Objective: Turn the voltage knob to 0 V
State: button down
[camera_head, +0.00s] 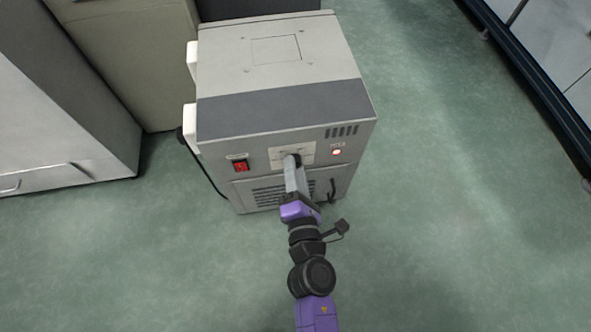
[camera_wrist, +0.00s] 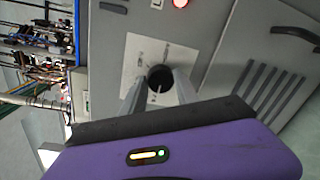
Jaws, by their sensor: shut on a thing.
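The voltage knob is a small round black knob (camera_wrist: 159,77) on a pale square dial plate (camera_wrist: 137,57) on the machine's front panel. A white pointer mark shows on the knob; the dial's lettering is too small to read. My gripper (camera_wrist: 159,92) has its two grey fingers on either side of the knob, shut on it. In the head view my gripper (camera_head: 293,162) reaches the front panel of the grey machine (camera_head: 250,165), and its fingers hide part of the knob and dial plate.
A red rocker switch (camera_head: 240,166) is left of the dial and a lit indicator lamp (camera_head: 337,153) is right of it. A vent grille (camera_head: 268,196) and a dark handle (camera_head: 332,189) are below. Cabinets stand at left; green floor is open at right.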

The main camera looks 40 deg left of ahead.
jog(key=shift+s+f, duration=0.1)
dwell(0.3)
jog(key=c, duration=0.9)
grip_release()
jog(key=shift+p+v, duration=0.8)
jog(key=shift+v, duration=3.05)
